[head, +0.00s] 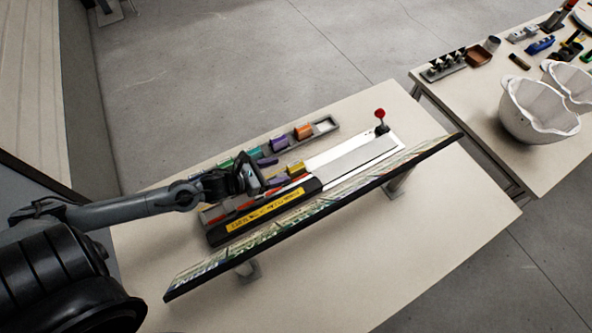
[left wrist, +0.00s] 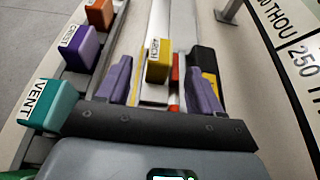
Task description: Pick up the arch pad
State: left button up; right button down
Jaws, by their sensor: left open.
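The arch pad is a yellow block labelled ARCH (left wrist: 159,60). It also shows as a yellow block in the head view (head: 296,168), on the long fixture on the table. My left gripper (head: 275,171) is close to it, with its two purple fingers apart. In the left wrist view the left gripper (left wrist: 160,75) has one finger on each side of the pad's line, and the pad shows between the fingertips. I cannot tell whether either finger touches it. My right gripper is not in view.
A rack behind holds a teal VENT pad (left wrist: 50,105), a purple CREST pad (left wrist: 80,48) and an orange pad (left wrist: 100,14). A long printed board (head: 320,212) stands in front of the fixture. A red-knobbed lever (head: 380,114) is at its far end. Helmet shells (head: 537,110) sit on another table.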

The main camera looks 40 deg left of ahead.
aim_at(294, 167)
pick_arm(q)
jog(key=shift+x, duration=1.65)
jog(key=shift+b+x, duration=0.3)
jog(key=shift+x, duration=1.8)
jog(key=shift+r, duration=0.1)
jog(key=c, duration=1.1)
jog(key=shift+o, duration=0.2)
